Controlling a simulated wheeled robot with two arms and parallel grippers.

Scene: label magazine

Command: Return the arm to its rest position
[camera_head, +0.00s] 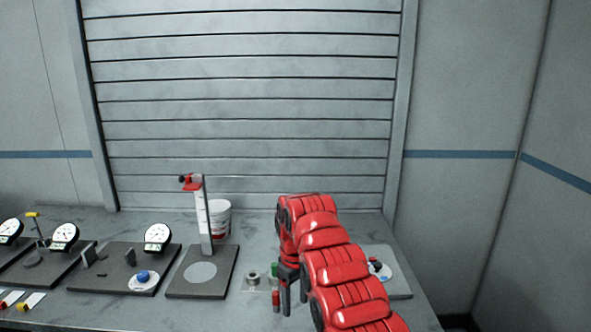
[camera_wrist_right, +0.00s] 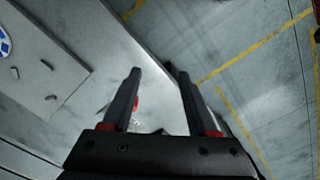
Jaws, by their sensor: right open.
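My right arm is red and comes in from the lower right of the head view. Its black gripper (camera_head: 288,290) points down over the front right part of the table. In the right wrist view the two fingers of the gripper (camera_wrist_right: 160,82) stand apart with nothing held between them. Beyond them are the table edge and the floor. A small red object shows beside the left finger there. My left gripper is in neither view.
The grey table (camera_head: 150,225) carries dark plates with dial gauges (camera_head: 157,236), a stand with a red top (camera_head: 204,215), a white bucket (camera_head: 221,218) and a metal ring (camera_head: 253,278). A light plate (camera_head: 400,283) lies partly behind my arm. A shutter wall stands behind.

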